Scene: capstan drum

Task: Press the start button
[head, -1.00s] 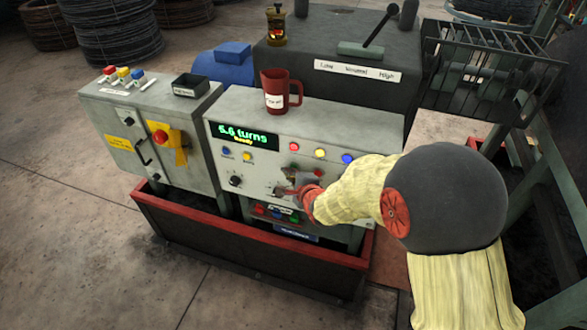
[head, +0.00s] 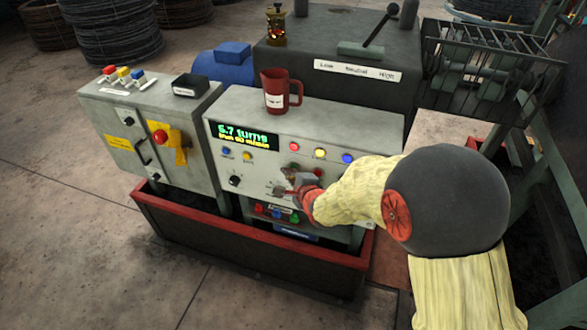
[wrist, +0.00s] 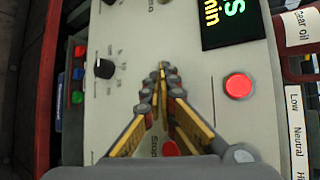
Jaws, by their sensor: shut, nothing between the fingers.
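The control panel (head: 225,165) is a pale grey box with a lit display (head: 246,136). My gripper (wrist: 163,68) reaches the panel's front face with its fingertips together and nothing between them. In the head view my gripper (head: 290,176) is over the panel's middle, right of a dark knob (head: 235,180). I cannot make out the start button; the fingertips may cover it. A red button (wrist: 168,148) shows partly between the fingers, beside a "Stop" label. Whether the tips touch the panel is unclear.
A red lit lamp (wrist: 238,86) and a black dial (wrist: 104,69) flank the fingers. A red mug (head: 275,95) stands on the panel's top. A second cabinet (head: 110,130) with a red knob on yellow stands at left. A red-edged trough (head: 250,240) surrounds the base.

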